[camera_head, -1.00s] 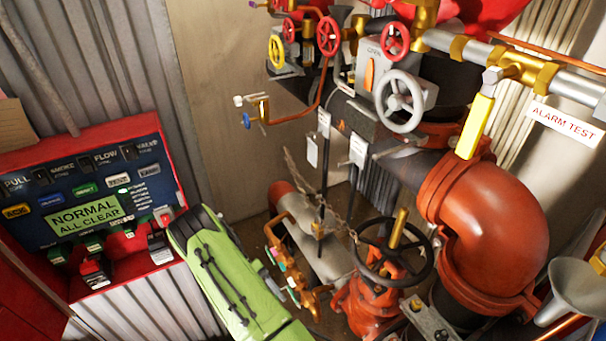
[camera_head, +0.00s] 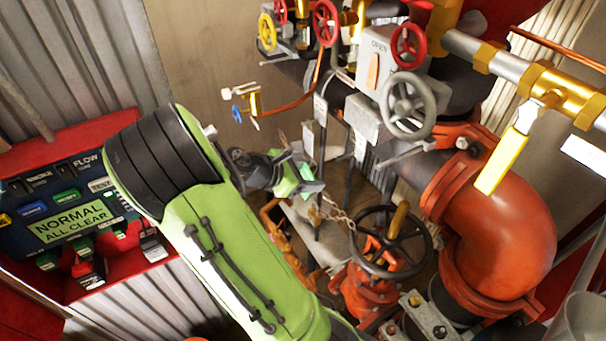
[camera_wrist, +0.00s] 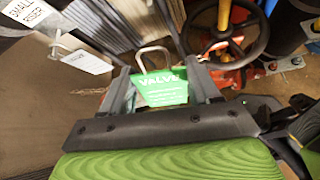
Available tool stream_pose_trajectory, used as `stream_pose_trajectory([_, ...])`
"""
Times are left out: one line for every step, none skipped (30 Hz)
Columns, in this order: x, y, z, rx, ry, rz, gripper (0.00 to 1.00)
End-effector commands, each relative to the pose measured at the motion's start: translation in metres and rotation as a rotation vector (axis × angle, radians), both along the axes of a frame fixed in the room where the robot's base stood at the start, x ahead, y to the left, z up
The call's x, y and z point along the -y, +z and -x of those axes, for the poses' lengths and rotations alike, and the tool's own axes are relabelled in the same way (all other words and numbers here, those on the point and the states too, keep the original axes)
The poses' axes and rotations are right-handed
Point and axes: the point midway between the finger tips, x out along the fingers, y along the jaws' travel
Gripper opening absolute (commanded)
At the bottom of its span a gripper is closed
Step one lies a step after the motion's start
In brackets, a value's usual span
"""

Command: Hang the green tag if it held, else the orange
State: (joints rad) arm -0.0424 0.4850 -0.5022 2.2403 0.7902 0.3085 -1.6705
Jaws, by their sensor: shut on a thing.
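My gripper (camera_head: 304,178) reaches in over the pipework in the head view. It is shut on a green tag (camera_wrist: 160,88) lettered "VALVE", with a metal loop at its top; the smaller print is too blurred to read. In the head view the tag's green (camera_head: 306,171) shows at the fingertips. The alarm panel (camera_head: 88,212) at left has a lit green display (camera_head: 75,222) reading "NORMAL ALL CLEAR". I cannot make out an orange tag.
A black handwheel (camera_head: 391,243) with a chain beside it stands below my gripper. A grey handwheel (camera_head: 408,105) and large red pipe (camera_head: 505,225) are to the right. A white "SMALL RISER" label (camera_wrist: 25,12) and another white tag (camera_wrist: 87,61) show in the wrist view.

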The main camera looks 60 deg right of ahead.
Motion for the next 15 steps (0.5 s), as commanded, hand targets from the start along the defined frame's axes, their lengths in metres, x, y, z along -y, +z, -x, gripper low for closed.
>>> stream_pose_trajectory([0.003,-0.003,0.002,0.001,-0.002,0.0,0.24])
stream_pose_trajectory([0.005,-0.004,0.003,0.001,-0.003,0.0,0.24])
stream_pose_trajectory([0.008,-0.004,0.004,0.002,-0.004,0.0,0.24])
stream_pose_trajectory([0.009,-0.004,0.006,0.001,-0.004,0.0,0.24])
stream_pose_trajectory([0.011,-0.004,0.006,0.001,-0.004,0.0,0.24])
stream_pose_trajectory([0.014,-0.005,0.008,0.001,-0.004,0.0,0.24])
stream_pose_trajectory([0.016,-0.005,0.009,0.001,-0.005,0.001,0.24])
stream_pose_trajectory([0.018,-0.005,0.01,0.001,-0.005,0.001,0.24])
stream_pose_trajectory([0.02,-0.005,0.011,0.001,-0.004,0.0,0.24])
stream_pose_trajectory([0.022,-0.006,0.012,0.001,-0.004,0.0,0.24])
stream_pose_trajectory([0.024,-0.006,0.012,0.001,-0.003,0.001,0.24])
stream_pose_trajectory([0.026,-0.006,0.014,0.002,-0.004,0.0,0.24])
stream_pose_trajectory([0.028,-0.006,0.015,0.002,-0.005,0.0,0.24])
stream_pose_trajectory([0.03,-0.006,0.016,0.002,-0.005,0.0,0.24])
stream_pose_trajectory([0.032,-0.007,0.017,0.003,-0.005,0.0,0.24])
